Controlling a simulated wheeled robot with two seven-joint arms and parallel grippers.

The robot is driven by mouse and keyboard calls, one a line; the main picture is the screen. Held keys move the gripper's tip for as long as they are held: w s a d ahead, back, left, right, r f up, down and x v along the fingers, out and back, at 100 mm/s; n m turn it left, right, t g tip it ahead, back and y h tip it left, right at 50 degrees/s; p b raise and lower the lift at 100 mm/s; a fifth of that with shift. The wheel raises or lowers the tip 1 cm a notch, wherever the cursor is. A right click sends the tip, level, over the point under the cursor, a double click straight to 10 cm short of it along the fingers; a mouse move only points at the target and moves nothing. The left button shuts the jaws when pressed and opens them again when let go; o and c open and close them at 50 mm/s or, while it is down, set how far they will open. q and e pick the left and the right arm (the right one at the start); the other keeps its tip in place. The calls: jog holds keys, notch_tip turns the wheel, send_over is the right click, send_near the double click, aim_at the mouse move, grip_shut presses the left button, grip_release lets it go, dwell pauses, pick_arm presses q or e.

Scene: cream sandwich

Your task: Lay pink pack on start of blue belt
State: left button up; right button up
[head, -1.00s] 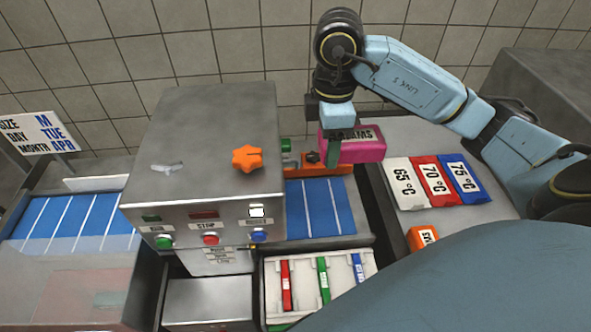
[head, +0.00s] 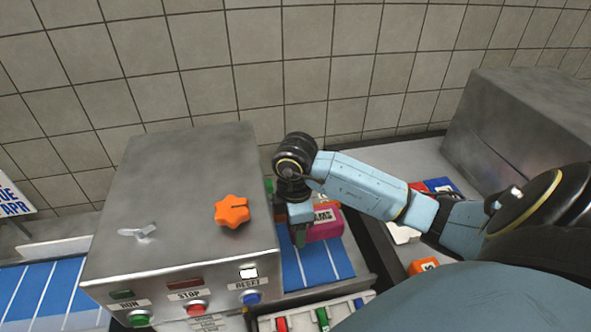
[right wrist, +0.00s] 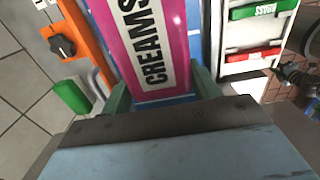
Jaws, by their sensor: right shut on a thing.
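The pink pack (head: 327,224) is in my right gripper (head: 299,236), beside the right wall of the steel machine. It also shows in the right wrist view (right wrist: 150,50), its white "CREAMS" label facing the camera, between the green fingers of my right gripper (right wrist: 160,92). The pack is over the far part of the blue belt (head: 318,266); whether it touches the belt cannot be told. Blue belt (right wrist: 195,40) also shows beside the pack in the right wrist view. My arm hides part of the pack in the head view. My left gripper is not in view.
The steel machine (head: 180,190) with an orange knob (head: 232,210) stands left of the pack. An orange guide (right wrist: 75,45) with a black knob lies along the belt. A tray (right wrist: 250,62) holds coloured pieces. Several coloured packs (head: 440,186) lie partly hidden at right.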

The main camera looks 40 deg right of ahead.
aim_at(295, 258)
notch_tip(295, 258, down, 10)
jog(key=shift+f, duration=0.2)
jog(key=shift+b, duration=0.3)
jog(key=shift+f, duration=0.15)
jog(key=o, duration=1.1)
notch_tip(295, 258, up, 12)
jog(key=shift+r, duration=0.2)
jog(key=shift+w, duration=0.1)
